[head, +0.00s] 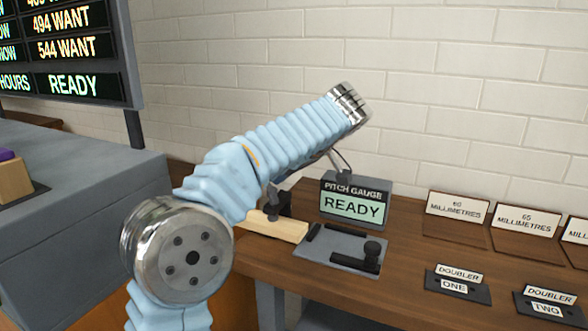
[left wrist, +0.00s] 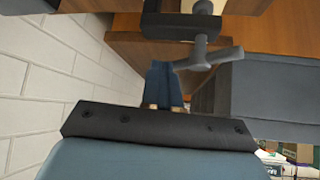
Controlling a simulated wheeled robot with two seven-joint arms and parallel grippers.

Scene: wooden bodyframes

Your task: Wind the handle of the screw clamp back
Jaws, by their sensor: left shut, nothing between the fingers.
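The screw clamp (left wrist: 180,22) is dark grey and shows at the top of the left wrist view. Its screw comes toward me and ends in a grey cross-bar handle (left wrist: 212,59), tilted slightly. My left gripper (left wrist: 164,72) is shut and empty, its dark blue fingers just beside the handle's left end; I cannot tell whether they touch. In the head view, a dark part of the clamp (head: 285,201) shows at a pale wooden piece (head: 278,227), mostly hidden by my left arm. My left gripper is largely hidden there. My right gripper is not in view.
A pitch gauge (head: 355,200) reading READY stands behind a grey plate (head: 335,248) with black fittings. Signs for millimetre sizes and doublers stand along the wooden bench (head: 430,250) at right. A brick wall (head: 450,80) is close behind. A grey cabinet (head: 80,200) stands at left.

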